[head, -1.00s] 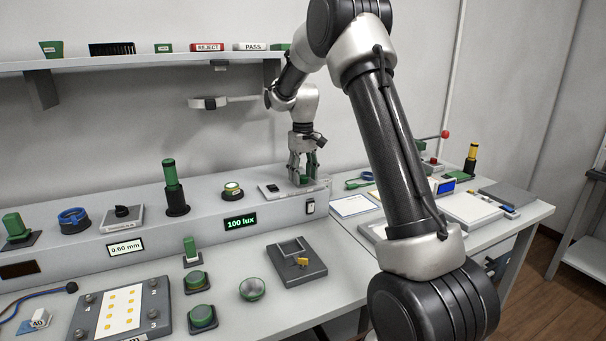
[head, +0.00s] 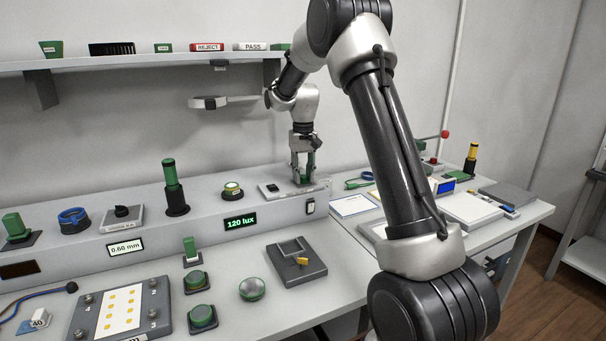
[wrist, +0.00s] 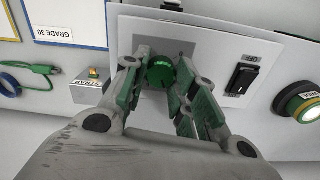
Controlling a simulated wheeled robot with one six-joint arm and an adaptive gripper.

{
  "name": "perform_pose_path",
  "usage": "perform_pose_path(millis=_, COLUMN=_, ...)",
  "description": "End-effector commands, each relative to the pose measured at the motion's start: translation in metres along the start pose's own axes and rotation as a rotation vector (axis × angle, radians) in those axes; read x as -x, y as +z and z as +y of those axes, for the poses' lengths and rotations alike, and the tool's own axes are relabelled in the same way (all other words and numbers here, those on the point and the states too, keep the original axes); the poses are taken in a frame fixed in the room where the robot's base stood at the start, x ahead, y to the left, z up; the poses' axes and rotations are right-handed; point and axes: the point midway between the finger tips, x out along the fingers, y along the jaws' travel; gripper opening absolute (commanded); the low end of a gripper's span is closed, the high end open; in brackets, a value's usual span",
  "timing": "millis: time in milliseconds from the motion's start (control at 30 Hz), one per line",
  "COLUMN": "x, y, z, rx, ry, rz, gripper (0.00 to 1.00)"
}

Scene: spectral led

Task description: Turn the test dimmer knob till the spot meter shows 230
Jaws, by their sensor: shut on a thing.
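The test dimmer knob is the green round knob (wrist: 160,70) in the wrist view, on a pale plate. My gripper (wrist: 163,88) is shut on it, with a finger on each side. In the head view my gripper (head: 303,178) points down at the right end of the raised grey console, and its fingers largely hide the knob. The spot meter (head: 240,222) is a dark display on the console's front face. It reads 120 lux in green.
A black rocker switch (wrist: 241,77) is beside the knob in the wrist view. A green-ringed button (wrist: 300,101) lies farther right. A tall green post (head: 171,185) stands on the console. A second display (head: 125,247) reads 0.60 mm.

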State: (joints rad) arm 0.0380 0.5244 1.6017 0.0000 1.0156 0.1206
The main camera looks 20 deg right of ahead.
Motion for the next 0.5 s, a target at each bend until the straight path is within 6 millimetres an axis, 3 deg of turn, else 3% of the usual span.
perform_pose_path(millis=500, x=0.0004, y=0.0002, z=0.0012, rx=-0.489, ry=0.0, rz=0.001, gripper=0.04)
